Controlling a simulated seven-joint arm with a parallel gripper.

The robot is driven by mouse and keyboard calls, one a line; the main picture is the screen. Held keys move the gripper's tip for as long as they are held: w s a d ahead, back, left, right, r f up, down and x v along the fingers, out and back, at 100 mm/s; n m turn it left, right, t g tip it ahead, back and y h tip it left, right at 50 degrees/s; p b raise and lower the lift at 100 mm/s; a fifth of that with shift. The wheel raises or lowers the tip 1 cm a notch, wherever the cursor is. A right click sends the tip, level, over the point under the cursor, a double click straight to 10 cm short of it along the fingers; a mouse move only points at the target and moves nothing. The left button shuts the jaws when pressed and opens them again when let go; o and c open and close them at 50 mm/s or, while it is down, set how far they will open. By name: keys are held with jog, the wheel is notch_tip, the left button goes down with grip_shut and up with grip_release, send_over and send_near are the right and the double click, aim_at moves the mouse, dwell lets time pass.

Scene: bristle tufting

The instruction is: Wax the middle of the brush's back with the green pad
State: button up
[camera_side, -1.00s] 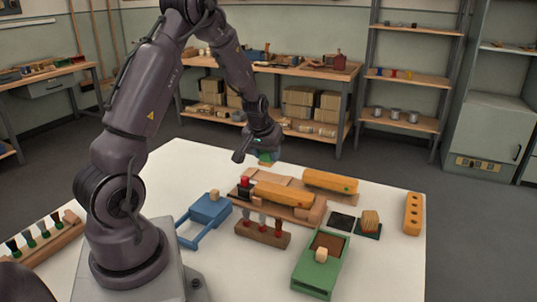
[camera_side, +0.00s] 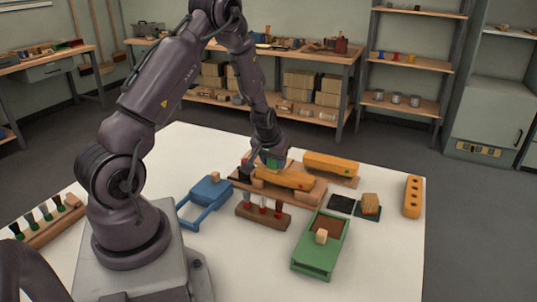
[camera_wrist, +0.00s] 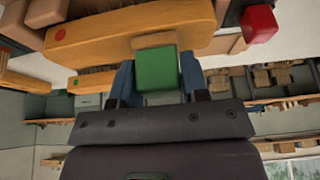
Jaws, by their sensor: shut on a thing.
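My gripper (camera_wrist: 158,80) is shut on the green pad (camera_wrist: 157,68), a small green block with a tan wood-coloured piece (camera_wrist: 154,40) at its far end. In the side view, my gripper (camera_side: 270,158) is at the left part of the nearer yellow-orange brush (camera_side: 285,177), which lies on a wooden board (camera_side: 312,194). In the wrist view, the tan end overlaps this brush (camera_wrist: 105,32), which has a red dot at one end. I cannot tell whether they touch. A second brush (camera_side: 330,163), with a green dot, lies behind it.
A brown rack (camera_side: 262,217) with red-handled tools stands in front of the board. A blue frame (camera_side: 207,198) is to its left, and a green box (camera_side: 320,260) to its right. A black square (camera_side: 341,204) and a yellow holed block (camera_side: 413,196) lie farther right. White table is clear at front right.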

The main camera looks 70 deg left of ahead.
aim_at(304, 174)
jog(key=shift+w+d, duration=3)
jog(key=shift+d, duration=0.05)
jog(key=shift+s+a+r, duration=0.1)
jog(key=shift+s+a, duration=3.7)
jog(key=shift+w+r, duration=0.1)
jog(key=shift+r, duration=0.7)
notch_tip(304, 174, up, 6)
jog(key=shift+d+r, duration=0.1)
